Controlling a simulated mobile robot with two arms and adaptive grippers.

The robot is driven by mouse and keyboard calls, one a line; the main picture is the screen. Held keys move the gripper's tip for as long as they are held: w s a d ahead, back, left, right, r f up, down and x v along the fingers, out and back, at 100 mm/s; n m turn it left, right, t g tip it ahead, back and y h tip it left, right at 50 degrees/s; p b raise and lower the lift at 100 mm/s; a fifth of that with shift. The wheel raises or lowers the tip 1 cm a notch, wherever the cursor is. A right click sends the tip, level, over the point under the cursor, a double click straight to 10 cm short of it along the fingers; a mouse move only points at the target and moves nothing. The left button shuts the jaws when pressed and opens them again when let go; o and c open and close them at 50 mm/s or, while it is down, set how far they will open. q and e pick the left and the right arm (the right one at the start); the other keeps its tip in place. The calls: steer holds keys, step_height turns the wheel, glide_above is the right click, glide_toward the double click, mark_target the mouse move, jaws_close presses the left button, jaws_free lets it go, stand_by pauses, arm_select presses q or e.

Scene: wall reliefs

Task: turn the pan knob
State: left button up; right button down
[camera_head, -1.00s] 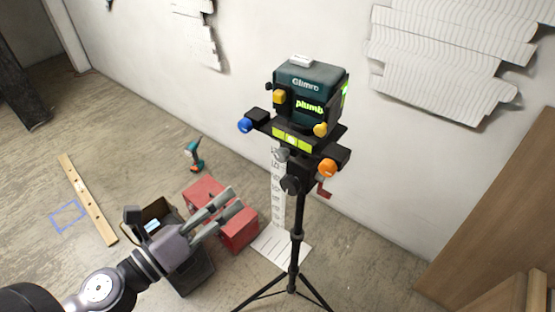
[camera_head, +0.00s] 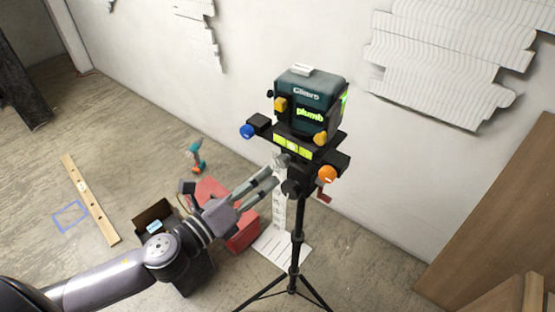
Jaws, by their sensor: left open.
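A dark teal laser level (camera_head: 318,90) reading "plumb" stands on a black tripod head with a yellow-green bubble vial (camera_head: 293,146). The head carries a blue knob (camera_head: 247,131) at left, an orange knob (camera_head: 327,174) at right, a grey knob (camera_head: 282,160) and a black knob (camera_head: 291,187) below. I cannot tell by label which is the pan knob. Two yellow knobs (camera_head: 281,104) (camera_head: 320,138) are on the level. My left gripper (camera_head: 273,177) is open, its fingertips just left of the grey and black knobs; contact is unclear. My right gripper is out of view.
The tripod (camera_head: 297,240) stands on the floor with spread legs. Behind my left arm are a red toolbox (camera_head: 240,236), an open black box (camera_head: 154,217) and a teal drill (camera_head: 196,157). A wooden level (camera_head: 90,200) lies left. Wooden boards (camera_head: 500,220) lean at right.

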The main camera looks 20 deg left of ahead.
mark_target(279, 164)
arm_select(q)
steer(key=p+x, duration=0.1)
steer(key=x, duration=0.3)
steer(key=shift+w+d+r+p, duration=0.15)
steer(key=shift+w+p, duration=0.2)
steer(key=shift+p, duration=0.05)
steer(key=shift+x, duration=0.9)
steer(key=shift+c, duration=0.2)
jaws_close()
